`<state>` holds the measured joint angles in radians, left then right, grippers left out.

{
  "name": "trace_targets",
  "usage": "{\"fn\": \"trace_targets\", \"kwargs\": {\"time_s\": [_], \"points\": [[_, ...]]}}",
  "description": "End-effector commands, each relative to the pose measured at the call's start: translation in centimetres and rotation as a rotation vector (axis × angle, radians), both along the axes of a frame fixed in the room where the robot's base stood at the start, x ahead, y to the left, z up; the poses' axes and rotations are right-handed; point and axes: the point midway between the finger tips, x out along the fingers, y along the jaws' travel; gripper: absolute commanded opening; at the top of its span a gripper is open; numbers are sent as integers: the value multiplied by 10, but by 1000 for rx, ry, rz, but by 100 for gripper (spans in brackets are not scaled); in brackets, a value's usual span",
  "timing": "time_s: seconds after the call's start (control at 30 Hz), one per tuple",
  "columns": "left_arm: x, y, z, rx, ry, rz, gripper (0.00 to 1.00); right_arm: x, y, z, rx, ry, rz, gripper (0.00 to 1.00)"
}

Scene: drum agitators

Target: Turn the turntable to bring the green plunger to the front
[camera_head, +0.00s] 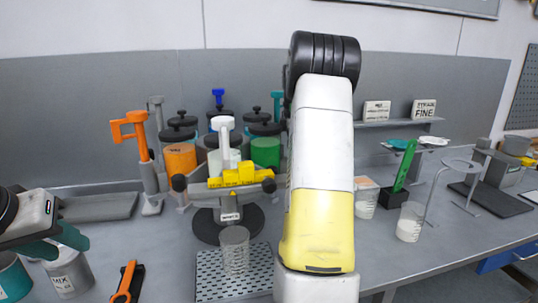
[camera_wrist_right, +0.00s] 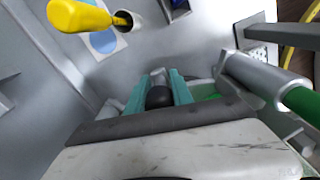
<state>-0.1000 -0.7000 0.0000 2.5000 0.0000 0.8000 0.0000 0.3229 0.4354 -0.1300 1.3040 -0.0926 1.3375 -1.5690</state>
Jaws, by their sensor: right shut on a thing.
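The turntable carries several drums with coloured contents, among them an orange drum (camera_head: 180,158) and a green drum (camera_head: 265,152). Plungers stand around it: orange (camera_head: 138,130) at left front, grey (camera_head: 157,108), blue (camera_head: 218,98) and teal (camera_head: 277,102) behind, white (camera_head: 223,135) in front. In the right wrist view a green rod in a grey sleeve (camera_wrist_right: 298,98), seemingly the green plunger, is at right; my arm hides that area in the head view. My right gripper (camera_wrist_right: 160,90) is shut on a black knob (camera_wrist_right: 159,97). My left gripper (camera_head: 58,246) is open and empty at lower left.
A clear beaker (camera_head: 235,248) stands on a perforated plate (camera_head: 210,282). A grey MIX can (camera_head: 70,275) and orange-black tool (camera_head: 127,283) are at lower left. Cups (camera_head: 410,222) stand on the right.

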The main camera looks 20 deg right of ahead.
Motion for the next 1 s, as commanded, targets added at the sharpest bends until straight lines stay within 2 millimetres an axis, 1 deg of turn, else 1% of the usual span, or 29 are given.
{"fn": "trace_targets", "kwargs": {"time_s": [0.27, 0.47, 1.0], "points": [[0, 0, 0, 0, 0, 0, 36, -22, 6, 1, 0, 0, -99, 0], [0, 0, 0, 0, 0, 0, 36, -43, 14, 1, 1, 0, -197, 0], [0, 0, 0, 0, 0, 0, 36, -93, 46, 1, 0, 0, -466, 0]]}}
